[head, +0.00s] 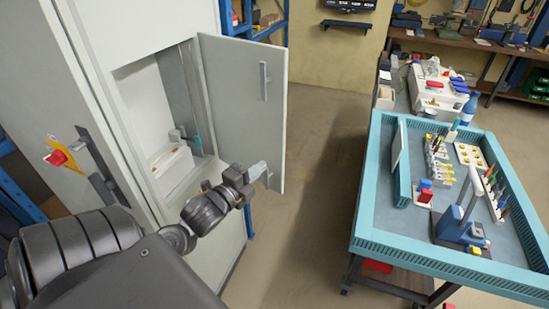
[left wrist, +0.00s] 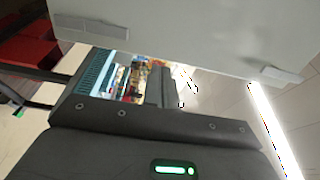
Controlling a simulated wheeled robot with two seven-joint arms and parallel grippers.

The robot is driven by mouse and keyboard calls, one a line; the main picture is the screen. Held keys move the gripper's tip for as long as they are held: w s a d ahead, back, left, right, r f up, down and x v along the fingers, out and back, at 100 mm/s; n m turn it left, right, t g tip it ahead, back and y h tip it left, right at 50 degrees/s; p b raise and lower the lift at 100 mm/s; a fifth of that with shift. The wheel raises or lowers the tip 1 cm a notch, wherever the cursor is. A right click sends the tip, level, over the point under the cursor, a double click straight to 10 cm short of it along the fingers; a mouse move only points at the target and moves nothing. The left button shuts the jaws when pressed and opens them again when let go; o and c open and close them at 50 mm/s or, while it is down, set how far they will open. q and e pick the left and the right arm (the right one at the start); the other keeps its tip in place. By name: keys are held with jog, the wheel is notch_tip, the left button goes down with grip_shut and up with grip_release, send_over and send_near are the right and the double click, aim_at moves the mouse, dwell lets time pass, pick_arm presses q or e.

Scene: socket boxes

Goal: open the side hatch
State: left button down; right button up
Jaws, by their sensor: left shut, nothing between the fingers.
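The side hatch (head: 235,95) is a pale grey door on the tall cabinet (head: 105,25). It stands swung wide open, joined at its left edge beside the opening. A slim upright bar handle (head: 264,80) shows on its visible face near the free edge. My left gripper (head: 260,171) is shut and empty, in front of the hatch's lower part near its free edge. I cannot tell whether it touches the panel. In the left wrist view a pale panel (left wrist: 190,35), likely the hatch, fills the top above my dark gripper body. My right gripper is out of view.
Inside the opening are a white box (head: 171,168) and a small teal-tipped part (head: 198,145). A red switch (head: 58,158) is on the cabinet front. A blue-rimmed workbench (head: 362,225) stands at right. Clear floor (head: 315,180) lies between.

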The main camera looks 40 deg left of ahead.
aim_at(279, 152)
pick_arm(q)
jog(key=w, duration=0.1)
jog(key=w+p, duration=0.1)
jog(key=w, duration=0.1)
jog(key=w+p, duration=0.1)
jog(key=w, duration=0.1)
jog(key=shift+w+a+r, duration=0.1)
jog(key=shift+w+r, duration=0.1)
jog(key=shift+r, duration=0.05)
jog(key=shift+w+f, duration=0.2)
jog(key=shift+w, duration=0.3)
